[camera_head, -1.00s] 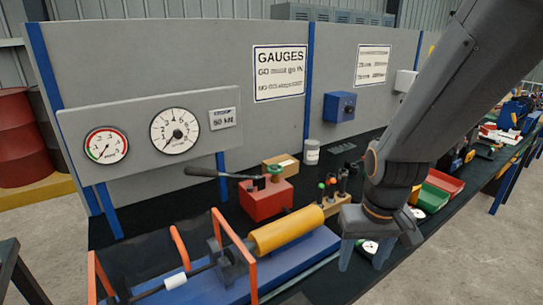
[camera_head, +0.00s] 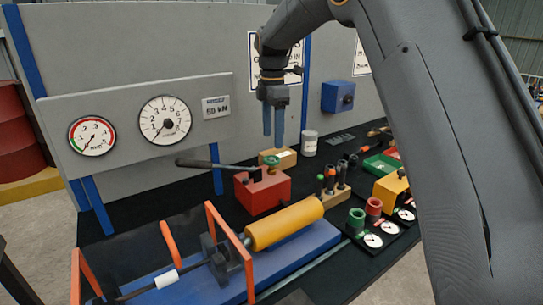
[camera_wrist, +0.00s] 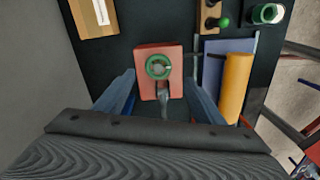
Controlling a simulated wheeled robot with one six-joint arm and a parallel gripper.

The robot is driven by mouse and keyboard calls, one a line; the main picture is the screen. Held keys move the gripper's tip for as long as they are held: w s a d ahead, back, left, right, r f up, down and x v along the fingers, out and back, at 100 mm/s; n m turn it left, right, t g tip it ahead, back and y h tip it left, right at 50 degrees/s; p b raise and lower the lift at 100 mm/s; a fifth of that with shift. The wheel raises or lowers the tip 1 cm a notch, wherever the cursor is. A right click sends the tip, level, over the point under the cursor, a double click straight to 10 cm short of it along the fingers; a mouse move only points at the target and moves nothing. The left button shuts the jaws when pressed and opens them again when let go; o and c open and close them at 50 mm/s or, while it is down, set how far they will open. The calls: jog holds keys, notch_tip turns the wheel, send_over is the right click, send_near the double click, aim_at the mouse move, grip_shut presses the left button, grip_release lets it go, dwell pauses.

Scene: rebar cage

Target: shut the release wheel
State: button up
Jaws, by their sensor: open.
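The release wheel (camera_head: 271,161) is a small green handwheel on top of a red pump block (camera_head: 263,192), which has a long dark lever (camera_head: 215,165) reaching left. In the wrist view the green wheel (camera_wrist: 158,66) shows as a ring on the red block (camera_wrist: 146,54), centred ahead of my fingers. My gripper (camera_head: 273,122) points down with its blue fingers apart, above and behind the wheel in the head view. In the wrist view my gripper (camera_wrist: 158,88) is open and empty, one finger at each side of the picture's middle. It is apart from the wheel.
A yellow cylinder (camera_head: 284,225) lies on a blue base with orange guards in front. A cardboard box (camera_head: 278,158) and a grey can (camera_head: 310,143) stand behind the block. A wooden rack of tools (camera_head: 335,192) stands to its right. Gauges (camera_head: 164,120) hang on the panel.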

aim_at(272, 159)
jog(key=shift+w+a, duration=0.1)
jog(key=shift+a, duration=0.05)
jog(key=shift+f, duration=0.4)
jog(key=shift+f+p, duration=1.15)
jog(key=shift+f, duration=2.25)
jog(key=shift+c, duration=0.3)
jog(key=c, duration=1)
